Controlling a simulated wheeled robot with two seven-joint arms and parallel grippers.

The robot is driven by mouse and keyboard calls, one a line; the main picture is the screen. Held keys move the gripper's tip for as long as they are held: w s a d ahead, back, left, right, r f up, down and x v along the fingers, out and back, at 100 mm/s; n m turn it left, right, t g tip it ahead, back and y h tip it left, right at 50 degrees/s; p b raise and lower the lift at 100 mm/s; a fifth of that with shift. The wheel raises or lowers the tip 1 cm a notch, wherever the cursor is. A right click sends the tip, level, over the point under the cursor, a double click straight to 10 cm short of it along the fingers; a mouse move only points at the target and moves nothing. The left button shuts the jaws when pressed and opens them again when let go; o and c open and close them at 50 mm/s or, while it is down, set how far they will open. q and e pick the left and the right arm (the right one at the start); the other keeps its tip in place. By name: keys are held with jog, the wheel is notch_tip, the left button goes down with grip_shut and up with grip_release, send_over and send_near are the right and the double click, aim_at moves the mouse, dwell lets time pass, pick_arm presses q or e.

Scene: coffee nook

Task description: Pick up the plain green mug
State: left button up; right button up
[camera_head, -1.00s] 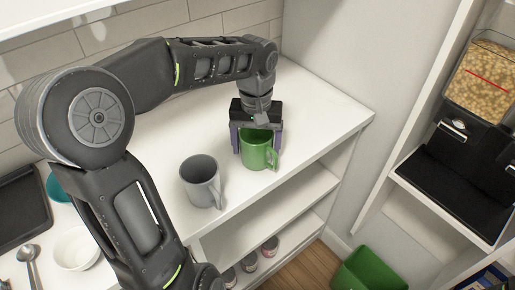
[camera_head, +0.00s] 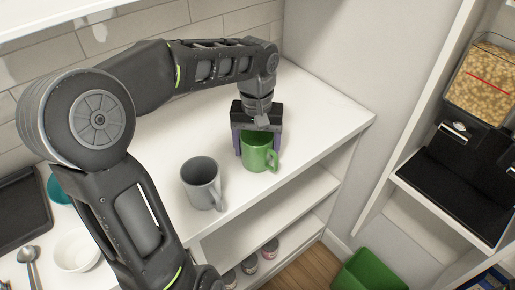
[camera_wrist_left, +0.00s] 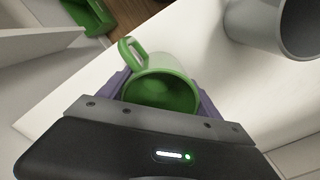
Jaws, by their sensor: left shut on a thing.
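The plain green mug (camera_head: 259,155) stands upright on the white counter near its front edge, with its handle toward the front right. In the left wrist view the mug (camera_wrist_left: 162,88) shows from above, its inside empty. My left gripper (camera_head: 257,143) comes down over the mug from behind, its purple fingers on either side of the mug's body. It is shut on the mug. Whether the base touches the counter is hard to tell. My right gripper is not in view.
A grey mug (camera_head: 201,183) stands left of the green mug; it also shows in the wrist view (camera_wrist_left: 275,25). A white bowl (camera_head: 76,250), a spoon (camera_head: 29,262) and a dark tray (camera_head: 22,212) lie farther left. A wall closes the right side. The counter behind is clear.

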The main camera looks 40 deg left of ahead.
pick_arm(q)
notch_tip(320, 180, up, 10)
jog(key=p, duration=0.2)
jog(key=shift+p, duration=0.3)
